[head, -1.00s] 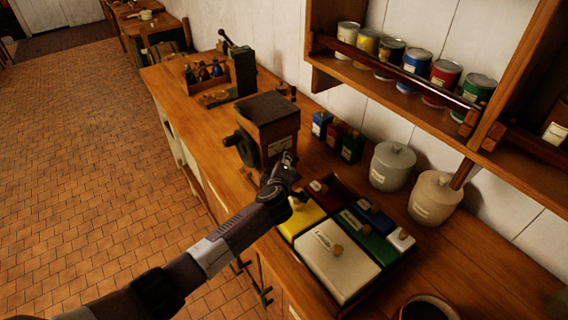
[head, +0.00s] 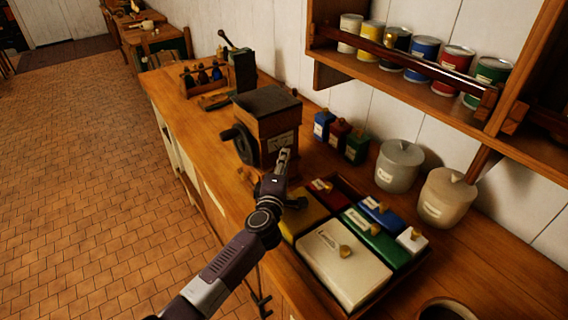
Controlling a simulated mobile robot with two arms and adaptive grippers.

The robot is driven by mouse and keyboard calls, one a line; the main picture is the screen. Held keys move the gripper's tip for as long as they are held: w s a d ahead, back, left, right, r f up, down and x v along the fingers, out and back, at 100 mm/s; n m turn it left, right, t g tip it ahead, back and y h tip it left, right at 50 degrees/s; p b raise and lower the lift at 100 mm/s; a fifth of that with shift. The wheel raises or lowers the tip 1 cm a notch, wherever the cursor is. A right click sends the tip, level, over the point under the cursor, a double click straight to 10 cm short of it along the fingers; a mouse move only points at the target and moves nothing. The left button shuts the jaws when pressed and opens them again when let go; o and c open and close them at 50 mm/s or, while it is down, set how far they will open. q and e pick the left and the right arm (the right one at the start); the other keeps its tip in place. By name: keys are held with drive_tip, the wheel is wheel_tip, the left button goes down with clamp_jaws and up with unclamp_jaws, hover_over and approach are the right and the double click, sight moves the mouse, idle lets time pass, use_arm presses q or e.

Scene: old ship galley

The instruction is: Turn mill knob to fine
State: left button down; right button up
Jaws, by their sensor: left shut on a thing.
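The mill (head: 270,115) is a wooden box with a dark top, a pale label on its front and a dark round part (head: 240,140) on its left side. It stands on the wooden counter. My left gripper (head: 284,156) is at the mill's front face, just below the label. Its fingers are close together and shut on a small part there, most of which they hide. I cannot make out the knob itself or its setting. My right gripper is not in the view.
A tray of coloured lidded boxes (head: 345,258) lies just right of my left arm. Small tins (head: 356,148) and two lidded jars (head: 399,165) stand behind. A shelf with several paint-like cans (head: 423,60) overhangs the right. The tiled floor (head: 90,170) at left is clear.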

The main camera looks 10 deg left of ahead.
use_arm(q)
drive_tip(key=c, duration=1.6)
unclamp_jaws()
drive_tip(key=s, duration=1.2)
drive_tip(key=shift+r, duration=0.35)
